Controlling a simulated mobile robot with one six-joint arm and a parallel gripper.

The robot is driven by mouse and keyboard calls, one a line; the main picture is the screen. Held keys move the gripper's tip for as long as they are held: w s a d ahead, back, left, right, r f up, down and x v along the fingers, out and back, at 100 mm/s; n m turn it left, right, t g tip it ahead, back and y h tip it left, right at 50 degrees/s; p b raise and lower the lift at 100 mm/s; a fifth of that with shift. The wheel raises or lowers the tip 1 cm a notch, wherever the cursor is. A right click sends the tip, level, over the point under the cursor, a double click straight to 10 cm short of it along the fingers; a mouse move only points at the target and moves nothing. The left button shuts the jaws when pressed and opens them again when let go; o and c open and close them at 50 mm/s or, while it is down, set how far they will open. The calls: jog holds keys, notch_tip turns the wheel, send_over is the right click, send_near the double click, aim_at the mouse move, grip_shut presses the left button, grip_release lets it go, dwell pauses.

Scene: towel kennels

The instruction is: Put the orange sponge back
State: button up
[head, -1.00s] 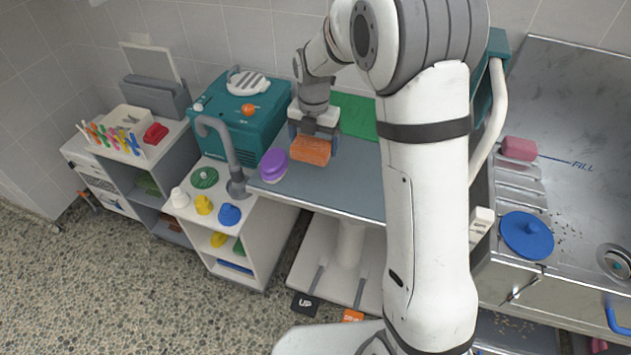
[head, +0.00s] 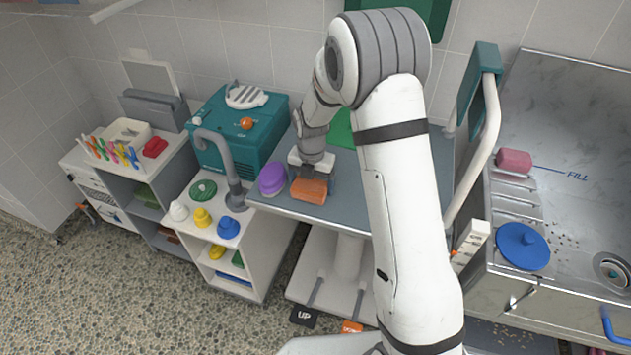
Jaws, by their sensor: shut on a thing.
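The orange sponge (head: 309,190) is a block at the front left part of the grey table top (head: 270,205). My gripper (head: 311,177) points down and is shut on the sponge from above. The sponge is on the table top or just above it; I cannot tell which. The fingers are partly hidden behind the sponge and the wrist.
A purple round thing (head: 273,179) stands close to the left of the sponge. A grey curved pipe (head: 225,160) rises left of it, by a teal box (head: 245,125). A pink sponge (head: 514,161) and blue lid (head: 522,247) lie on the steel sink top at right.

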jog(key=shift+f, duration=0.25)
jog(key=o, duration=0.7)
jog(key=shift+r, duration=0.1)
notch_tip(320, 180, up, 12)
jog(key=s+d+r+m, duration=0.4)
jog(key=s+r+m, duration=0.2)
jog(key=m, duration=0.1)
jog(key=s+d+r+m+t, duration=0.1)
jog(key=s+d+m, duration=0.1)
jog(key=s+m, duration=0.4)
jog(key=s+d+r+m+t, duration=0.1)
jog(key=s+d+m, duration=0.2)
jog(key=s+m, duration=0.4)
jog(key=s+d+r+m+t+b, duration=0.1)
jog(key=s+d+m, duration=0.1)
jog(key=s+m, duration=0.5)
jog(key=shift+s+d+r+m, duration=0.1)
jog(key=shift+d+m, duration=0.05)
jog(key=shift+m, duration=0.6)
jog(key=shift+s+d+r+m, duration=0.1)
jog(key=shift+r+m, duration=0.05)
jog(key=shift+m, duration=0.65)
jog(key=shift+d+r+m, duration=0.1)
jog(key=shift+d+m, duration=0.05)
jog(key=shift+m, duration=0.6)
